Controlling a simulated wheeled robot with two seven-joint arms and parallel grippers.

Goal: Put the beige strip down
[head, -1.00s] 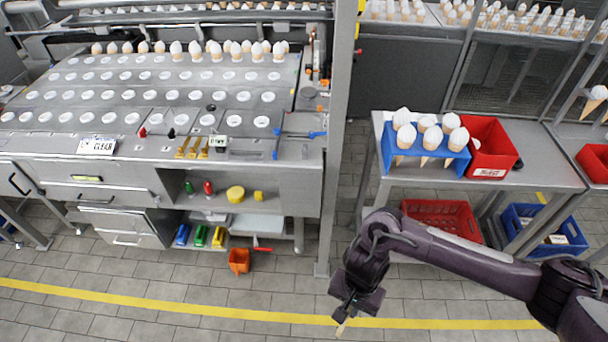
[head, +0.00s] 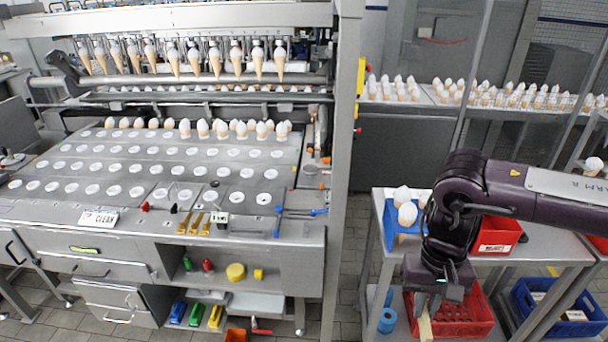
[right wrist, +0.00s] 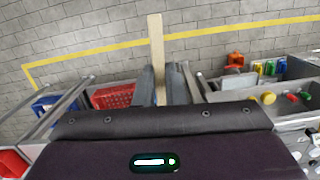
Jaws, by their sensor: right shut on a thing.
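The beige strip (head: 425,325) is a short flat piece held in my right gripper (head: 437,300), pointing down in front of the red crate in the head view. In the right wrist view the strip (right wrist: 156,50) stands out from between the two dark fingers of my right gripper (right wrist: 160,85), which are shut on it. Its lower end is close to the bottom edge of the head view. My left gripper is in neither view.
A small steel table (head: 545,250) at the right bears a blue cone holder (head: 389,225) and a red bin (head: 497,236). Below are a red crate (head: 478,325) and a blue crate (head: 560,318). A large machine (head: 130,235) fills the left. Tiled floor lies between.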

